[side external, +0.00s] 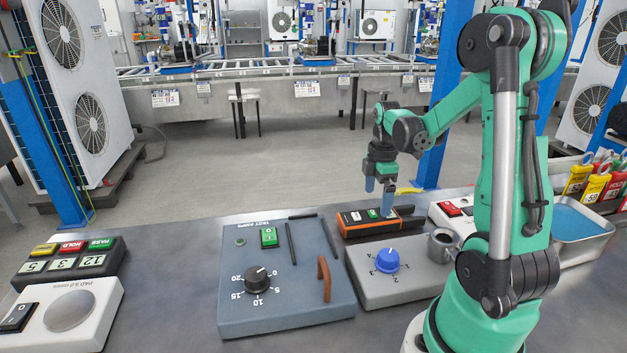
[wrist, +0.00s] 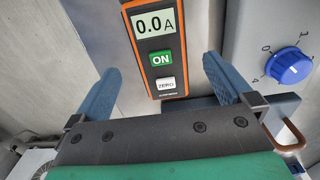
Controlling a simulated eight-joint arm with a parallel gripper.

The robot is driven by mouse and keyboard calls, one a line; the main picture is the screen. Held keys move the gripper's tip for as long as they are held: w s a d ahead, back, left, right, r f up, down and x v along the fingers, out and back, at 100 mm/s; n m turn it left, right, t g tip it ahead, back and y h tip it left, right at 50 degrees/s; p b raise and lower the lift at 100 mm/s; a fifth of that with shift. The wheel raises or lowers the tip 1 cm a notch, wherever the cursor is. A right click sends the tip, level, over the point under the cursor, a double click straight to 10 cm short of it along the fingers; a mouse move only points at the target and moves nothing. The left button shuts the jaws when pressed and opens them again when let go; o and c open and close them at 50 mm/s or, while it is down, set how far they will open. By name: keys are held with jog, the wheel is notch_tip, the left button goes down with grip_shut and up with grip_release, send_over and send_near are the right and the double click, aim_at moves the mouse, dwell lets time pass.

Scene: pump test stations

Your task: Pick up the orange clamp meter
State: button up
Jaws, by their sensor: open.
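The orange clamp meter (side external: 357,218) with a black clamp end lies on the table behind the grey box with the blue knob. In the wrist view, the clamp meter (wrist: 158,52) shows a 0.0 A display, a green ON button and a white ZERO button; its upper end is cut off by the frame. My gripper (side external: 378,198) is over the meter, pointing down. In the wrist view, my gripper (wrist: 160,70) is open and empty, with one blue finger on each side of the meter and visible gaps. Whether the fingertips are level with the meter is unclear.
The grey box with a blue knob (side external: 388,260) is close in front of the meter. A larger blue-grey test box (side external: 290,308) with a black dial stands to the left. A metal cup (side external: 443,246) and blue-lined tray (side external: 583,222) are to the right. Bare table (side external: 180,255) shows at left.

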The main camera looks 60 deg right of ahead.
aim_at(375, 212)
jog(key=shift+f, duration=2.7)
jog(key=c, duration=1.4)
jog(key=shift+r, duration=0.1)
